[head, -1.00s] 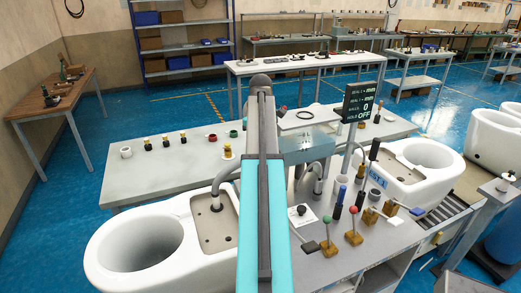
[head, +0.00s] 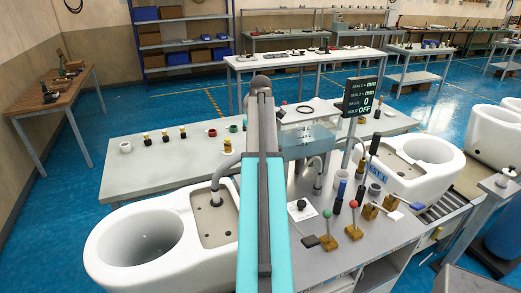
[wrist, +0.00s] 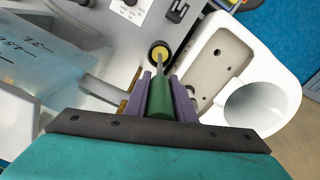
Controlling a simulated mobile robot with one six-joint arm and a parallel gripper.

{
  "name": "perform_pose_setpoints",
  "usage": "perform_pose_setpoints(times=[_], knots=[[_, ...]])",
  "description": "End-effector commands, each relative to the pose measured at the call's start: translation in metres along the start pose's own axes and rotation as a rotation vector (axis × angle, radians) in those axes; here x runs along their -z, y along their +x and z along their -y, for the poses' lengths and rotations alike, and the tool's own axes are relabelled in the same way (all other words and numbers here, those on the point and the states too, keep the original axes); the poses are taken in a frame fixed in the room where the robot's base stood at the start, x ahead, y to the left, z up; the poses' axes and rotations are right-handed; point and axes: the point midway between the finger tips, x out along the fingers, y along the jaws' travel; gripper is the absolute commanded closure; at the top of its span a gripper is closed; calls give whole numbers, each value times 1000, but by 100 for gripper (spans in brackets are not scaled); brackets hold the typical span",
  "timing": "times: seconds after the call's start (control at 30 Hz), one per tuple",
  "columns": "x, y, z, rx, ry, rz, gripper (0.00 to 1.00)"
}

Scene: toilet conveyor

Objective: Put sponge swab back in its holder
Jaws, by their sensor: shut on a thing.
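My gripper (wrist: 160,95) is shut on the green handle of a tool, which I take to be the sponge swab (wrist: 160,97). A thin grey shaft runs from the handle to a round yellow end with a dark rim (wrist: 158,53). I cannot tell whether that end is the sponge alone or sits in a holder. In the head view my arm hides the gripper and the swab. Several tools stand in brown blocks on the grey bench, one with a red ball top (head: 353,204) and one with a green ball top (head: 327,214).
A white toilet (head: 150,240) stands left of my arm and also shows at right in the wrist view (wrist: 262,55). Another toilet (head: 440,165) is at right. A display (head: 360,97) stands behind the bench tools. The clear tank (wrist: 45,80) is left of the gripper.

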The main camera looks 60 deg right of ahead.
Motion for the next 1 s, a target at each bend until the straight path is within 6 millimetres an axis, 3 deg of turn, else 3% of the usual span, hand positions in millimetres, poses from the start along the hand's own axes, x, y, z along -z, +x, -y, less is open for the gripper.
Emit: perform_pose_setpoints(times=[0.67,0.7,0.8,1.0], knots=[[0,18,0,0,0,0,100],[0,18,0,-1,0,-1,76],[0,18,0,-1,0,-1,59],[0,18,0,0,-1,0,55]])
